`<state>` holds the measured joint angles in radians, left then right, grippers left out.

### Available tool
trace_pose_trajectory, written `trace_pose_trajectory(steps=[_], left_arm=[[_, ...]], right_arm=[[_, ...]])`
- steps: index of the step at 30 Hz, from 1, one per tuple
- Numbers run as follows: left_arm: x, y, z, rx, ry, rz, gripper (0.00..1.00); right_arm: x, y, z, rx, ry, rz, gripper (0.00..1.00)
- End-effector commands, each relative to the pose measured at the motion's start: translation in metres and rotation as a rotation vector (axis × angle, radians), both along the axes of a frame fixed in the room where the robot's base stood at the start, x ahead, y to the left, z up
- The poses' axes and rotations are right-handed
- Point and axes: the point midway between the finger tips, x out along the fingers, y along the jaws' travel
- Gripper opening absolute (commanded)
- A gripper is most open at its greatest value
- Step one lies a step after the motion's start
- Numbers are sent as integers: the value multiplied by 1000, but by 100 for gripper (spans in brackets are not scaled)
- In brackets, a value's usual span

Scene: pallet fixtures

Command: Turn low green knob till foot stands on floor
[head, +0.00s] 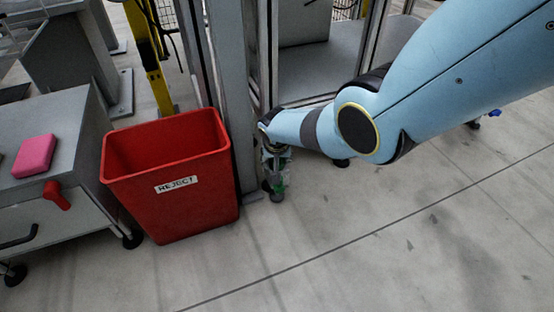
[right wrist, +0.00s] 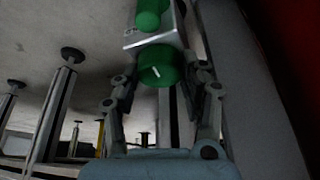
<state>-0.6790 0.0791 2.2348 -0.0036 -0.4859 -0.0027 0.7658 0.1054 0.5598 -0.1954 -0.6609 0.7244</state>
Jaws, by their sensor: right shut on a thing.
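In the right wrist view a round green knob (right wrist: 160,68) with a short white mark sits between the fingers of my right gripper (right wrist: 165,78), which is shut on it. A metal plate (right wrist: 150,39) and a second green rounded part (right wrist: 149,14) show beyond the knob. In the head view my right gripper (head: 274,158) is low beside the frame post, and it mostly hides the knob. A small dark foot (head: 277,195) shows just under it. I cannot tell whether this foot touches the floor. My left gripper is not in view.
A red bin (head: 180,207) labelled REJECT stands just left of the post (head: 232,80). A grey cabinet (head: 55,215) with a pink block (head: 35,155) is at the far left. Other levelling feet (right wrist: 72,55) show in the right wrist view. The floor at front right is clear.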

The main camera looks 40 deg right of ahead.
Motion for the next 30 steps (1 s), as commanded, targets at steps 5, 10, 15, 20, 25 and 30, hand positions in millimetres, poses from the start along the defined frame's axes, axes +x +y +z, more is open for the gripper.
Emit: trace_pose_trajectory(steps=[5,10,15,20,25,30], left_arm=[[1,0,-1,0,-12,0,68],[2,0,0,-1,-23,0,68],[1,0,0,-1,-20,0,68],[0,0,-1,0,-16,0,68],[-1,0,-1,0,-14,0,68],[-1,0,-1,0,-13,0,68]], right_arm=[[-1,1,-1,1,3,-38,12],[-1,1,-1,1,3,-51,12],[-1,1,-1,2,3,-51,12],[-1,1,-1,3,3,-51,48],[-1,1,-1,2,2,-50,68],[0,1,0,2,1,-49,68]])
